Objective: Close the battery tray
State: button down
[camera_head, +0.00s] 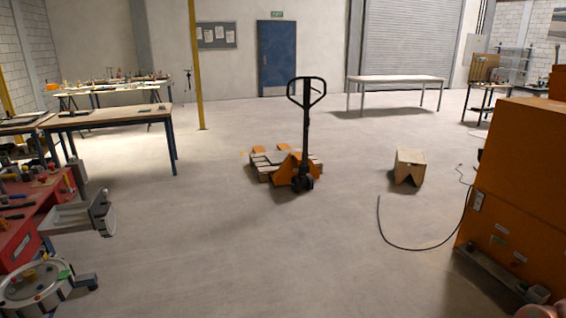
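No part is clearly marked as the battery tray. A grey tray-like part (82,217) sticks out to the right from the red unit at the left edge. A low ledge (500,278) runs along the base of the orange machine (527,165) at the right edge. I cannot tell whether either is the battery tray, or how far it is open. My gripper is not in view.
An orange pallet jack (306,168) stands mid-floor, with a wooden block (408,167) to its right. A black cable (415,248) lies near the orange machine. A red unit (30,232) and a round grey device (38,285) crowd the left. The front centre floor is clear.

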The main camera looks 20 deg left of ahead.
aim_at(62, 219)
jog(key=u, duration=1)
jog(key=i, duration=1.1)
jog(key=u, duration=0.8)
jog(key=i, duration=1)
jog(key=z, duration=0.35)
jog(key=i, duration=1.1)
jog(key=u, duration=1.05)
jog(key=i, duration=0.7)
jog(key=u, duration=0.55)
